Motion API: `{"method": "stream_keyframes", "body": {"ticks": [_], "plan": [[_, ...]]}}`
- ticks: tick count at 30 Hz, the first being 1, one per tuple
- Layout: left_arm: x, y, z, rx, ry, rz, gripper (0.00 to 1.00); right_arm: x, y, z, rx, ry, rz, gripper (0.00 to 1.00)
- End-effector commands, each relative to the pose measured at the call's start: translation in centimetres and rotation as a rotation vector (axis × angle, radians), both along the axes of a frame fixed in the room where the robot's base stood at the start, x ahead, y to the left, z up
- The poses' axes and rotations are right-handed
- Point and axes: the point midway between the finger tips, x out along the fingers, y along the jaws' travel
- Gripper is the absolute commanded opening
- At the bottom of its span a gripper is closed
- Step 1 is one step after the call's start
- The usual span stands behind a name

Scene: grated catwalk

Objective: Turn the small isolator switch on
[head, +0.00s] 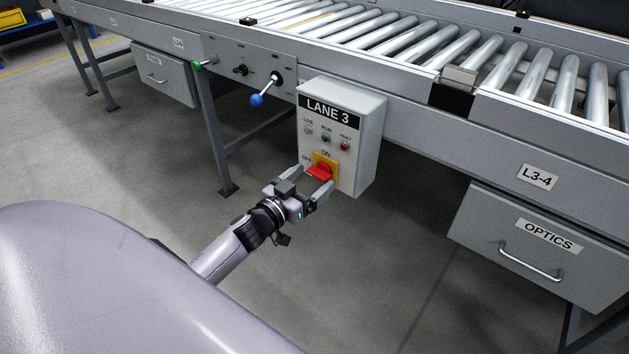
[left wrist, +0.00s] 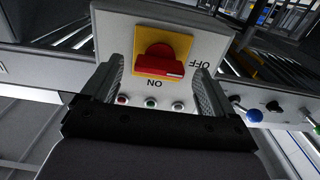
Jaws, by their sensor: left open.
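The small isolator switch is a red handle (head: 318,172) on a yellow plate (head: 332,163), low on the grey LANE 3 box (head: 367,140). ON is printed above it and OFF to its left. In the left wrist view the picture is upside down; the red handle (left wrist: 160,62) lies crosswise, its white-marked end toward OFF. My left gripper (head: 307,182) is open in front of the switch. In the left wrist view its fingers stand on either side of the handle, apart from it. My right gripper is in neither view.
The box hangs on the roller conveyor's side rail (head: 420,125). To its left are a blue-knobbed lever (head: 257,99), a black knob (head: 240,70) and a green knob (head: 196,65). An OPTICS drawer (head: 535,250) hangs at right. The floor below the box is clear.

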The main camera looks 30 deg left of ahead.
Motion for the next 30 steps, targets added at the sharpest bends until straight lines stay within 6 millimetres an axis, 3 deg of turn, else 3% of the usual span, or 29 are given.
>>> {"method": "stream_keyframes", "body": {"ticks": [6,15,21,30], "plan": [[1.5,-0.1,-0.1,0.001,0.001,0.0,0.87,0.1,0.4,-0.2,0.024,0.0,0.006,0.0],[1.6,-0.1,0.0,0.001,0.001,0.0,0.87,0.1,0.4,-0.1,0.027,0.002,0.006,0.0],[1.6,-0.1,0.0,0.001,0.001,0.0,0.31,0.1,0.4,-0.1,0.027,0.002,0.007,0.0],[1.6,-0.2,0.0,0.027,-0.001,-0.001,0.31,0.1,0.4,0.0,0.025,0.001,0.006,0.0]]}}
